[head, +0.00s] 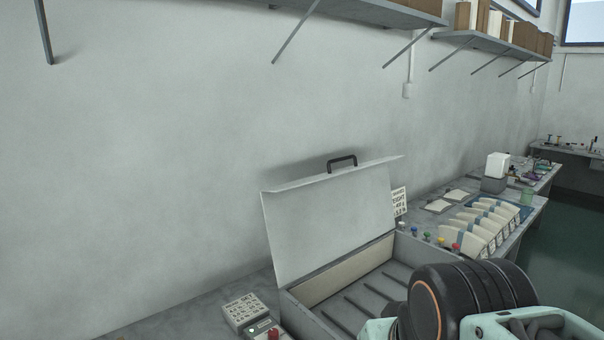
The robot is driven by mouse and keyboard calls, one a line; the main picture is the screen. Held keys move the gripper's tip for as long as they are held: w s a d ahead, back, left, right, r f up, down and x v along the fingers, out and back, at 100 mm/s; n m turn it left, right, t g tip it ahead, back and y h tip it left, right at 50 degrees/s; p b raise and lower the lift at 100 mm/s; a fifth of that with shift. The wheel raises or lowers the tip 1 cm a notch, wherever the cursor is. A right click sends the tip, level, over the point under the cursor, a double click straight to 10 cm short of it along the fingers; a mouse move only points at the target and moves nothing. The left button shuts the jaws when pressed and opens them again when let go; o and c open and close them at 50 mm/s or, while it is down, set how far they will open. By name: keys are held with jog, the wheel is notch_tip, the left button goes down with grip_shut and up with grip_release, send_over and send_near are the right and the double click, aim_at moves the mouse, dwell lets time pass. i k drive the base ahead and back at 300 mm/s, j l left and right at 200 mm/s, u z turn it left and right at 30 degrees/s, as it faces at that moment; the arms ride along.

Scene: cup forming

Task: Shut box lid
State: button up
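A grey box (292,298) stands on the bench with its lid (325,222) raised upright at the back, near the wall. The lid has a dark handle (342,162) on its top edge. The inside of the box shows several dark bars on its floor, and its right front part is hidden by my arm. My arm's dark and pale green links cover the lower right of the head view, in front of the box. My gripper's fingers are not visible.
A small control unit with a red button (273,334) sits left of the box. Right of it are several coloured knobs (441,241), a row of white curved pieces (482,226) and a white dispenser (496,165). Shelves (385,12) hang on the wall above.

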aim_at(312, 221)
jog(key=j+z, duration=0.35)
jog(key=j, duration=0.2)
jog(key=i+l+u, duration=0.4)
jog(key=i+l, duration=0.15)
jog(key=l, duration=0.15)
jog(key=i+l+u, duration=0.2)
jog(key=l, duration=0.2)
jog(key=i+l+u, duration=0.2)
jog(key=i+l, duration=0.1)
jog(key=l, duration=0.1)
